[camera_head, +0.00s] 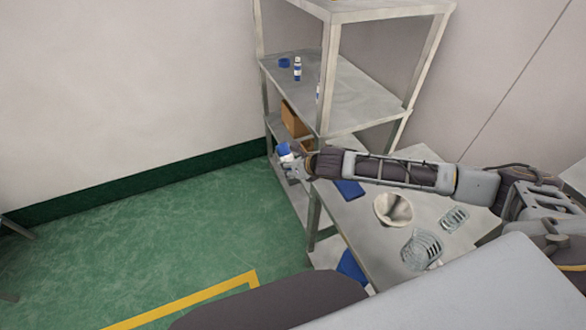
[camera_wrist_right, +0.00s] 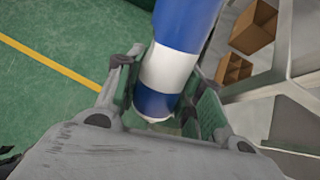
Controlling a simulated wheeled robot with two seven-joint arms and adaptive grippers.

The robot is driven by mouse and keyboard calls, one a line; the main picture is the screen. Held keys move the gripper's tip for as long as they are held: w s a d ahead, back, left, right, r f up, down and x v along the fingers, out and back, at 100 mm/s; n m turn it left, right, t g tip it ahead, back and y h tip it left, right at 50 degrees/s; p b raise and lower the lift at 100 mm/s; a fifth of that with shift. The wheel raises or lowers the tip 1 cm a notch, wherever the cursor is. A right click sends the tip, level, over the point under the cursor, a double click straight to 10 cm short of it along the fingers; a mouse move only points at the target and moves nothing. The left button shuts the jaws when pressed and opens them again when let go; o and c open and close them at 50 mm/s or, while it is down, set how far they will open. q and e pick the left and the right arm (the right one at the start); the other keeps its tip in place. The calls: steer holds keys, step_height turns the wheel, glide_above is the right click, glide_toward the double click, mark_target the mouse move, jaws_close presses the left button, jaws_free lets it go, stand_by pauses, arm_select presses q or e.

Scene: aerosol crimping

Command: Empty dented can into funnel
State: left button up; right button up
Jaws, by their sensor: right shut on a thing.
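My right gripper (camera_head: 299,168) is shut on a blue and white can (camera_head: 284,152). It holds the can beyond the left end of the table, over the green floor. In the right wrist view the can (camera_wrist_right: 170,68) sits between the two fingers of my right gripper (camera_wrist_right: 165,105), tilted a little. I cannot make out a dent. A pale, wide-mouthed vessel that looks like the funnel (camera_head: 381,209) stands on the grey table (camera_head: 375,252), well to the right of the can. My left gripper is not in view.
Two clear ribbed items, a larger one (camera_head: 422,248) and a smaller one (camera_head: 454,218), are on the table. A blue flat item (camera_head: 349,188) lies under my right arm. A metal shelf (camera_head: 350,98) behind holds a small can (camera_head: 297,68) and a cardboard box (camera_head: 294,119). Open floor lies left.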

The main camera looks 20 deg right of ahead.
mark_target(292, 155)
steer(key=shift+w+a+r+n+y, duration=0.2)
steer(key=shift+w+r+n+y, duration=0.2)
steer(key=shift+w+n, duration=0.15)
steer(key=shift+w+a+r+n+g+y, duration=0.15)
steer(key=shift+w+a+n+g+y, duration=0.05)
steer(key=shift+w+n+g+y, duration=0.15)
steer(key=shift+w+a+r+n+g+y, duration=0.15)
steer(key=shift+w+r+n+g+y, duration=0.1)
steer(key=shift+n+y, duration=0.3)
steer(key=shift+w+a+r+n+g+y, duration=0.1)
steer(key=shift+w+r+n+g+y, duration=0.1)
steer(key=shift+n+y, duration=0.35)
stand_by(0.5)
steer(key=shift+s+d+n+g+y, duration=0.1)
steer(key=shift+d+n+g+y, duration=0.1)
steer(key=shift+n+g+y, duration=0.35)
steer(key=shift+s+d+n+g+y, duration=0.15)
steer(key=shift+n+g, duration=0.1)
steer(key=shift+n, duration=0.5)
steer(key=shift+s+d+n+g+y, duration=0.3)
steer(key=shift+d+n+g+y, duration=0.25)
steer(key=shift+n, duration=0.25)
